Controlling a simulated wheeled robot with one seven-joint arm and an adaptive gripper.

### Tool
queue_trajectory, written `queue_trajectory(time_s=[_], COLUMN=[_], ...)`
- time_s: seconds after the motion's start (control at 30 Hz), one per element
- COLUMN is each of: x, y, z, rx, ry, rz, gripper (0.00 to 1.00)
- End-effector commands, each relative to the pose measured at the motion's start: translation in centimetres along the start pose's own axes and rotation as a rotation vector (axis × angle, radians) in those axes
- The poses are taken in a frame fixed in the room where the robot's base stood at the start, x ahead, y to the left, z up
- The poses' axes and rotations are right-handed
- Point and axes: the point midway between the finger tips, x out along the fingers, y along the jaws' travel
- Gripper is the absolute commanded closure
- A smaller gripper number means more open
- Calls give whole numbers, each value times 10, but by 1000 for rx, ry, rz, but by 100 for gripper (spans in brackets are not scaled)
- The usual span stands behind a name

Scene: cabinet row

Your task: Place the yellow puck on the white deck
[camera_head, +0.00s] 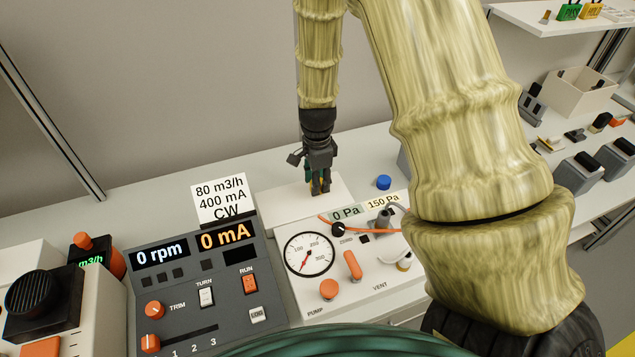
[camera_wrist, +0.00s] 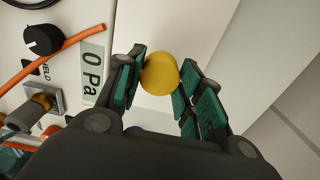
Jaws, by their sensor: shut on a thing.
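The yellow puck (camera_wrist: 160,74) is between the two green-padded fingers of my gripper (camera_wrist: 162,62) in the wrist view. The gripper is shut on it. In the head view my gripper (camera_head: 319,186) points down over the white deck (camera_head: 277,213), a low white block behind the gauge panel. There the fingers hide most of the puck. The deck's pale surface (camera_wrist: 190,25) lies beyond the fingers in the wrist view. I cannot tell whether the puck touches it.
A blue puck (camera_head: 384,182) stands right of the deck. The gauge panel (camera_head: 350,290) with knobs, an orange lever and an orange cable lies in front. A grey meter console (camera_head: 205,290) and a sign card (camera_head: 221,198) are at left. My arm covers the right middle.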

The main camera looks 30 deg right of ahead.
Motion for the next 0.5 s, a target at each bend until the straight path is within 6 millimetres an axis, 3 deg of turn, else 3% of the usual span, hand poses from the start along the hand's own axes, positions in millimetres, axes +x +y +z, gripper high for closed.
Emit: queue_trajectory(time_s=[0.2,0.5], x=[16,18], y=[0,0], z=[0,0], rx=[0,0], ry=[0,0], rz=[1,0], gripper=[87,87])
